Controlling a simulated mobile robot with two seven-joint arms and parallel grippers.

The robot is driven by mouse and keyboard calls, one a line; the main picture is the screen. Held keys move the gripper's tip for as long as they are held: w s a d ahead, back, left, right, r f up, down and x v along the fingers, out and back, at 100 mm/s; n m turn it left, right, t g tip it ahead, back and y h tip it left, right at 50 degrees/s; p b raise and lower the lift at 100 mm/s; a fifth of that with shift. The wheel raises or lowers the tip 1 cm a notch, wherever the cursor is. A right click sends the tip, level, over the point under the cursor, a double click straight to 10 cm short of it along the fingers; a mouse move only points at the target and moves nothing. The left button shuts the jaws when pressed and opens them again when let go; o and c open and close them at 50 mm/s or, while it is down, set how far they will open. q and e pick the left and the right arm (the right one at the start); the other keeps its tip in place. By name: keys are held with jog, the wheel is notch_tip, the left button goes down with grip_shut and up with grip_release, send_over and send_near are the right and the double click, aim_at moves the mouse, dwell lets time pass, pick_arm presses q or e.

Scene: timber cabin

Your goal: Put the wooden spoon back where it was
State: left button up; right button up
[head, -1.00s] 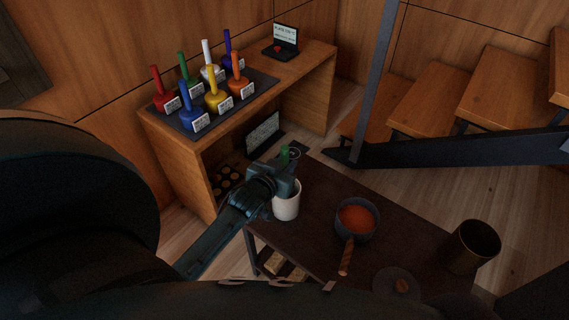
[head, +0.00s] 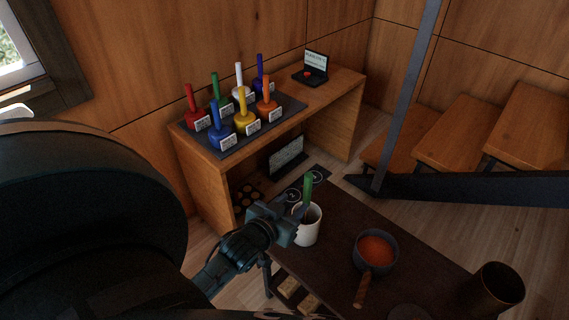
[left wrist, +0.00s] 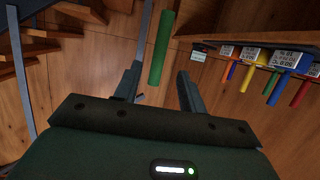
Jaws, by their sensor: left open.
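A green rod-like handle (head: 308,190) stands upright in a white mug (head: 311,230) at the near table's far left corner. Its lower end is hidden in the mug, so I cannot tell whether it is the wooden spoon. My left gripper (head: 291,214) is open, just left of the mug in the head view. In the left wrist view the green handle (left wrist: 161,48) shows beyond and between the two spread fingers (left wrist: 159,92), with gaps on both sides. I see no other spoon clearly. My right gripper is not in view.
The dark near table (head: 335,229) also bears a pot of red food (head: 376,250) with a brown handle and a brass-coloured cylinder (head: 499,288). Behind, a wooden desk (head: 351,82) holds several coloured, labelled handled items and a small laptop-like screen (head: 315,65). Stairs stand at right.

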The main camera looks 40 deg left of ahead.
pick_arm(q)
jog(key=s+d+m+g+h, duration=0.1)
jog(key=s+d+h, duration=0.2)
jog(key=s+d, duration=0.2)
jog(key=s+d+m+g+h, duration=0.1)
jog(key=s+d, duration=0.4)
jog(key=d, duration=0.7)
jog(key=shift+r+m+g+h, duration=0.15)
jog(key=shift+m+g+h, duration=0.25)
jog(key=shift+m+h, duration=0.6)
jog(key=shift+d, duration=0.1)
